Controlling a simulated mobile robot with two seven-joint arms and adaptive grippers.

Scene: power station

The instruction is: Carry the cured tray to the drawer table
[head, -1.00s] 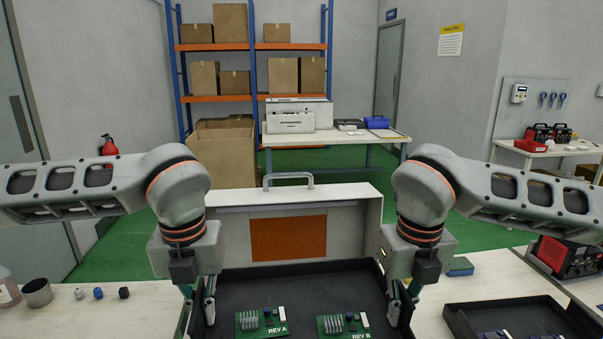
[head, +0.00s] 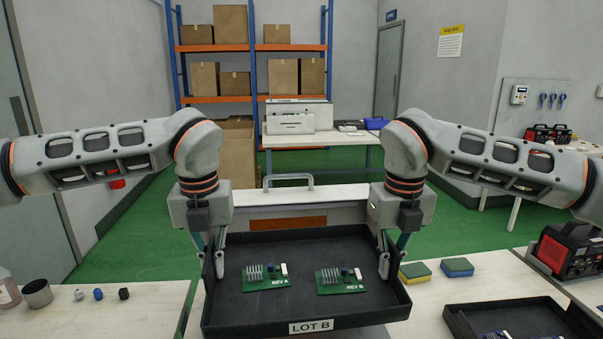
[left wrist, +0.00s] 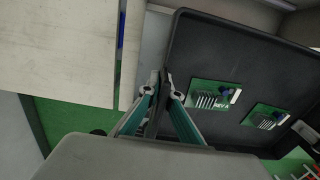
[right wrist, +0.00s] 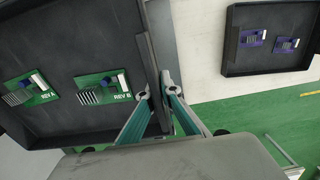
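The black tray labelled LOT B (head: 305,308) carries two green circuit boards, REV A (head: 265,278) and REV B (head: 341,281). It is held up in front of a white cabinet with a handle. My left gripper (head: 220,272) is shut on the tray's left wall, and the wall (left wrist: 167,100) shows between its fingers in the left wrist view. My right gripper (head: 384,268) is shut on the right wall, which shows between its fingers (right wrist: 155,95) in the right wrist view. The tray looks roughly level.
A second black tray (head: 462,322) with purple boards lies on the bench at right. Two sponges (head: 415,270) sit beside it. A cup (head: 38,293) and small cubes stand on the left bench. A white table (head: 350,138) stands at the back, with green floor between.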

